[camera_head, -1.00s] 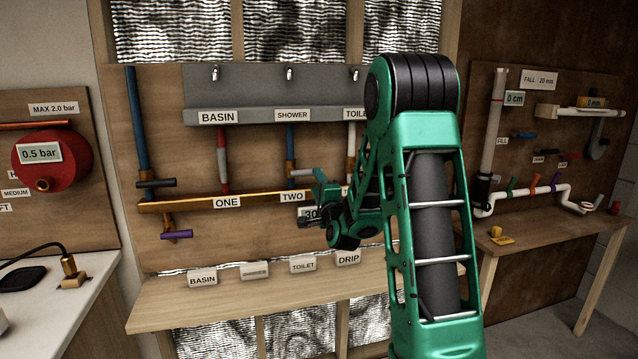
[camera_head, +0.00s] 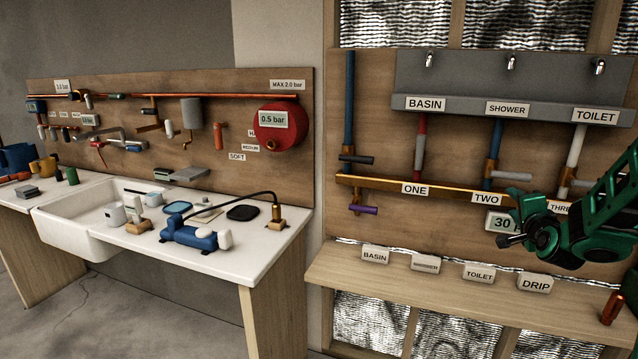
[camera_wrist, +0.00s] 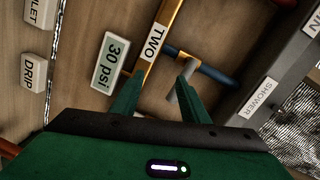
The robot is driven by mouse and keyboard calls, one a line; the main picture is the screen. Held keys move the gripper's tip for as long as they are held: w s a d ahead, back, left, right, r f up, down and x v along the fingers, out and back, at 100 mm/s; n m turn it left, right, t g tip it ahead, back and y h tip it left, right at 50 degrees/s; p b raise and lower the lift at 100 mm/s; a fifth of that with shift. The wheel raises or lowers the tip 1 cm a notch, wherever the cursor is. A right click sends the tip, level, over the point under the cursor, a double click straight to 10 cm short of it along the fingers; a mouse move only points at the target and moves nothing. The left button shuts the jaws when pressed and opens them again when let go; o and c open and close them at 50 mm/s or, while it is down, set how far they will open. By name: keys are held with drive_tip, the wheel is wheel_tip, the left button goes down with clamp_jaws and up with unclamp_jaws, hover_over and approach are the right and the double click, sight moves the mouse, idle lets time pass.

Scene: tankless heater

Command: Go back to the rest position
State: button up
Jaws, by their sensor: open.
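My gripper (camera_head: 508,218) is at the right of the head view, in front of the panel near the brass manifold bar (camera_head: 385,187). In the wrist view my gripper (camera_wrist: 160,76) has its two green fingers spread apart with nothing held. The label TWO (camera_wrist: 153,42) and a grey valve handle (camera_wrist: 190,68) on a blue pipe (camera_wrist: 215,74) lie beyond the fingers. The display reading 30 psi (camera_wrist: 110,62) is left of the fingers. The arm runs off the right edge of the head view.
A wooden shelf (camera_head: 420,292) with several label blocks juts out below the manifold. A grey board (camera_head: 500,85) labelled BASIN, SHOWER and TOILET is above. At left stands a counter with a white sink (camera_head: 75,222) and a blue pump (camera_head: 190,236). Open floor (camera_head: 130,320) lies front left.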

drive_tip(key=s+a+f+n+g+y, duration=0.1)
drive_tip(key=s+a+f+n+g, duration=0.2)
drive_tip(key=s, duration=1.1)
drive_tip(key=s+a+f+n+g+y, duration=0.2)
drive_tip(key=s+g, duration=0.5)
drive_tip(key=s, duration=0.8)
drive_tip(key=s+a+f+n+g+y, duration=0.2)
drive_tip(key=s+a+f+n+g, duration=0.2)
drive_tip(key=s, duration=1)
drive_tip(key=a+n+g, duration=0.2)
drive_tip(key=a, duration=0.1)
drive_tip(key=shift+s+a+f+n, duration=0.2)
drive_tip(key=shift+s+a+n, duration=0.1)
drive_tip(key=shift+a, duration=0.1)
drive_tip(key=shift+w+f, duration=0.25)
drive_tip(key=shift+w, duration=0.35)
